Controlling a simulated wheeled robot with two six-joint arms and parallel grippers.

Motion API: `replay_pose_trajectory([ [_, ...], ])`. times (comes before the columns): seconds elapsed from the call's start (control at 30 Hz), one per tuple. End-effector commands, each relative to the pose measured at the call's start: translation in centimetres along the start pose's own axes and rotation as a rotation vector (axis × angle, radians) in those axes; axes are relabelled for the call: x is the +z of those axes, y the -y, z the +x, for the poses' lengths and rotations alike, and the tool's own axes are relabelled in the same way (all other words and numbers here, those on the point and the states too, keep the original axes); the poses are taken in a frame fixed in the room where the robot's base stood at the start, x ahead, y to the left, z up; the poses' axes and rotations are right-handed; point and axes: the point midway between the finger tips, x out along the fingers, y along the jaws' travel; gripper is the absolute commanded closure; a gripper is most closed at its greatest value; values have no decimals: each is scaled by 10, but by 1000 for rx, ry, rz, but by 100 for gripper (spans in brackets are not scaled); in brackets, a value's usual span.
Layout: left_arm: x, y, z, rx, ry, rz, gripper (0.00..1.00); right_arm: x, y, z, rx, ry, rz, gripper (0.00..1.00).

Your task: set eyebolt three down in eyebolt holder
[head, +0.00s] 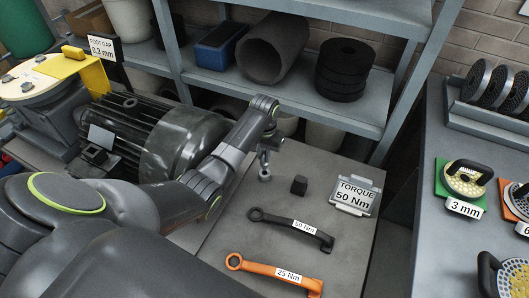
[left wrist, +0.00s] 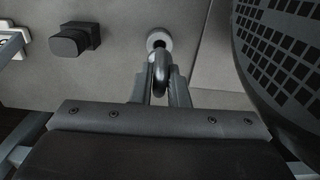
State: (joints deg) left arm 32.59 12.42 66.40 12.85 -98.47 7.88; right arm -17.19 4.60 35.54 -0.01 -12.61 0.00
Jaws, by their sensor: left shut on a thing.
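My left gripper (head: 264,158) points down over the grey bench. It is shut on a dark eyebolt; the eye of the eyebolt (left wrist: 160,68) shows between the fingers in the left wrist view. The eyebolt holder (head: 265,175) is a small pale round piece with a hole, right below the fingertips. In the left wrist view the holder (left wrist: 152,36) lies just beyond the eye, its opening lined up with the eyebolt. I cannot tell whether the shank is inside the hole. My right gripper is not in view.
A black block (head: 299,186) stands right of the holder. A black 50 Nm wrench (head: 290,227), an orange 25 Nm wrench (head: 272,273) and a torque sign (head: 354,196) are on the bench. A dark motor (head: 165,140) is close on the left. Shelving (head: 300,105) stands behind.

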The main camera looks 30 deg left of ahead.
Motion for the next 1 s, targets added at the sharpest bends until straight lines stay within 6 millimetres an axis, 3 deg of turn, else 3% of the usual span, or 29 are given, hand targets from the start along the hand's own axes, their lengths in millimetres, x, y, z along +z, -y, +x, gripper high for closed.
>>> replay_pose_trajectory([
  [1.0,0,0,14,0,0,0,100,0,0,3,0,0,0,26],
])
